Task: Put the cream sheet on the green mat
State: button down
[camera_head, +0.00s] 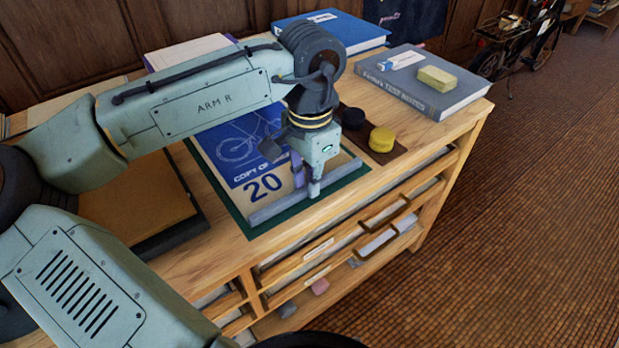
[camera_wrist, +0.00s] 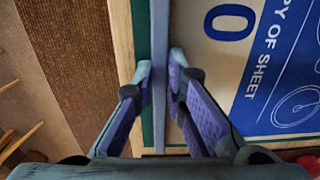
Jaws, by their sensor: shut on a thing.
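The cream sheet (camera_head: 284,181) has a blue panel with a bicycle drawing and a "20". It lies on the green mat (camera_head: 268,225), with a mat border showing at the front and left. A straight grey bar (camera_head: 272,213) runs along the sheet's front edge. My gripper (camera_head: 313,190) points down and is shut on this bar. In the wrist view the fingers (camera_wrist: 160,72) sit on both sides of the bar (camera_wrist: 160,30), with the sheet (camera_wrist: 203,55) to the right. I cannot tell whether the bar is fixed to the sheet. My arm hides the sheet's far part.
A dark strip with black and yellow round pieces (camera_head: 382,139) lies right of the mat. A grey book (camera_head: 440,95) with a yellow block (camera_head: 437,77) stands at the back right, a blue book (camera_head: 365,35) behind. A brown board (camera_head: 140,205) lies left. Open drawers (camera_head: 385,212) are below the front edge.

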jog(key=c, duration=1.6)
grip_release()
jog(key=shift+c, duration=0.2)
notch_tip(320, 180, up, 12)
